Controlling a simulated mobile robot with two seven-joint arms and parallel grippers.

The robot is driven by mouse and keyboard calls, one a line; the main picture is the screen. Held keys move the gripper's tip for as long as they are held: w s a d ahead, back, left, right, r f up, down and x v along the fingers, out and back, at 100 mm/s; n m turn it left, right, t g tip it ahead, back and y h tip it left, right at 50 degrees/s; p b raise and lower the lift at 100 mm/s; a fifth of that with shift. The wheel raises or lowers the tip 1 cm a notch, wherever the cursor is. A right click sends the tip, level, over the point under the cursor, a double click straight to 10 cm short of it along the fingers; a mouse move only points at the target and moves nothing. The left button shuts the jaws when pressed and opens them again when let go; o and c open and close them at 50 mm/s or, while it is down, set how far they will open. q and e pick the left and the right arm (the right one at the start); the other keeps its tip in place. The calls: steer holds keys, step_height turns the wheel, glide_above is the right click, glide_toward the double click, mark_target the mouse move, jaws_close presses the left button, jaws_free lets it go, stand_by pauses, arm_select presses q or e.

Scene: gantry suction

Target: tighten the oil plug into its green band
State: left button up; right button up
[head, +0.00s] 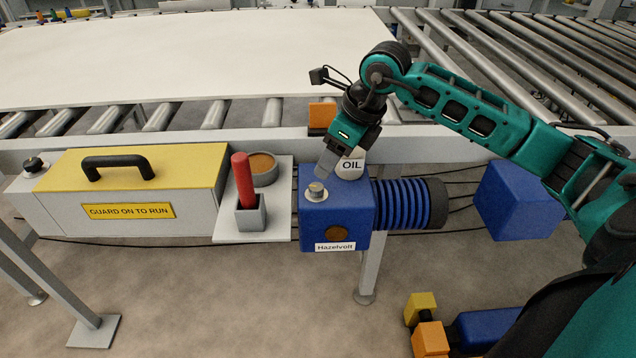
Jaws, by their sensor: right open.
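The oil plug (316,190) is a small metal cap on top of the blue gearbox (337,217) labelled Hazelvolt. A pale ring surrounds its base; I cannot make out a green band at this size. My right gripper (326,164) is open, pointing down just above and slightly right of the plug. I cannot tell whether its fingers touch the plug. My left gripper is not in view.
A ribbed blue motor (405,204) adjoins the gearbox on the right. A yellow-topped guard (190,165) is farther left. The conveyor frame (240,139) runs behind.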

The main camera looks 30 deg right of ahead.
mark_target(316, 185)
steer(key=b+x, duration=0.1)
steer(key=x, duration=0.7)
steer(key=shift+c, duration=0.2)
steer(key=shift+s, duration=0.1)
steer(key=c, duration=1)
steer(key=shift+r+m+h, duration=0.1)
steer(key=shift+m+h, duration=0.3)
steer(key=shift+m, duration=0.6)
steer(key=shift+m+t+h+p, duration=0.3)
steer(key=shift+m+h, duration=0.3)
steer(key=shift+m, duration=1)
steer(key=o, duration=1)
steer(key=shift+o, duration=0.2)
